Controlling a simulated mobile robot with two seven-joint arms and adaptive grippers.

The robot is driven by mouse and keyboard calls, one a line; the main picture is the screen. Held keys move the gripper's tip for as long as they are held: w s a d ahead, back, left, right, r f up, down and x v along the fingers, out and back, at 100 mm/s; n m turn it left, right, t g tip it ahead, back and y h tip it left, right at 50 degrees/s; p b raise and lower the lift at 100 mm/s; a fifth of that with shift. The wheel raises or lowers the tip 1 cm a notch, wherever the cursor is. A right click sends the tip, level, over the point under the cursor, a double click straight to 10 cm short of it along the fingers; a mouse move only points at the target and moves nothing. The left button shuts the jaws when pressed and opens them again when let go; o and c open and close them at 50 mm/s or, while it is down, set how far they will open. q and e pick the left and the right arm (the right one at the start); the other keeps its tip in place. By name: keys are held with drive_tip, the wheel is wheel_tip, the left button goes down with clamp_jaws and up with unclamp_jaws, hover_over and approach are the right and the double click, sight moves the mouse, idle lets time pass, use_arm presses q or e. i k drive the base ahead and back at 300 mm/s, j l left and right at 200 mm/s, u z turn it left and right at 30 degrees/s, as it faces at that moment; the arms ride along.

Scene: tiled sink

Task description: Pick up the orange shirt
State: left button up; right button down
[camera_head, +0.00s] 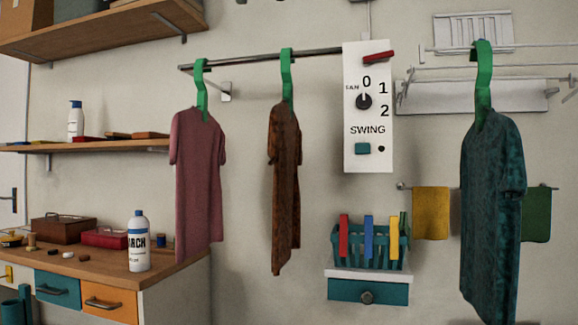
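An orange-brown shirt (285,190) with a dark mottled pattern hangs edge-on from a green hanger (287,75). The hanger is hooked over a dark metal rail (250,58) on the wall, in the middle of the head view. A pinkish-red shirt (198,185) hangs on its own green hanger to the left, with a gap between the two. A dark teal shirt (492,210) hangs at the right and looks nearer. Neither of my grippers shows in the head view.
A white switch panel (368,110) is right of the orange shirt. Below it, a teal basket (368,248) with clothespins stands on a small drawer shelf (368,289). A wooden counter (100,266) with a white bottle (139,242) is at lower left. Wall shelves are above it.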

sight(284, 153)
drive_tip(key=i+l, duration=0.1)
drive_tip(key=i, duration=0.55)
drive_tip(key=i+l, duration=0.15)
drive_tip(key=i, duration=0.5)
